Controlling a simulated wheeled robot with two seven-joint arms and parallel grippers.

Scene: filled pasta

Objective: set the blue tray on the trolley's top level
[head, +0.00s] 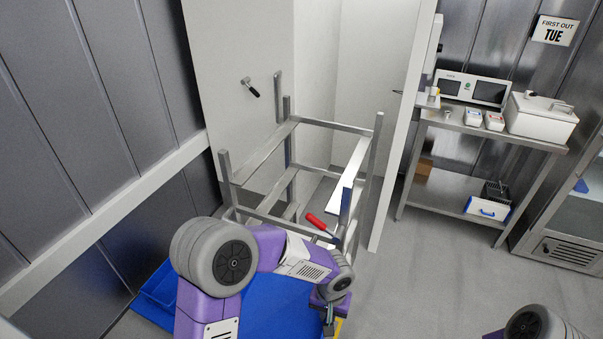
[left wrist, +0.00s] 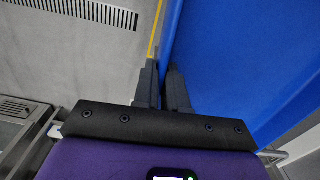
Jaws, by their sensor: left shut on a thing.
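The blue tray (head: 262,305) is low in the head view, in front of the trolley and partly hidden by my left arm. In the left wrist view the tray (left wrist: 245,60) fills the right side, its edge running between the fingers. My left gripper (head: 329,312) is shut on this edge, and its fingers (left wrist: 163,75) show in the wrist view. The trolley (head: 265,150) is an open metal frame with upright posts and rails. Its lower part is partly hidden by my arm. The tray is apart from the trolley's top rails. My right gripper is out of view.
A red-handled thing (head: 318,222) shows low within the trolley's frame. A steel table (head: 470,128) with a white box (head: 540,118) and small containers stands at the back right. A glass-fronted cabinet (head: 570,225) is at the far right. Grey floor (head: 430,270) is clear to the trolley's right.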

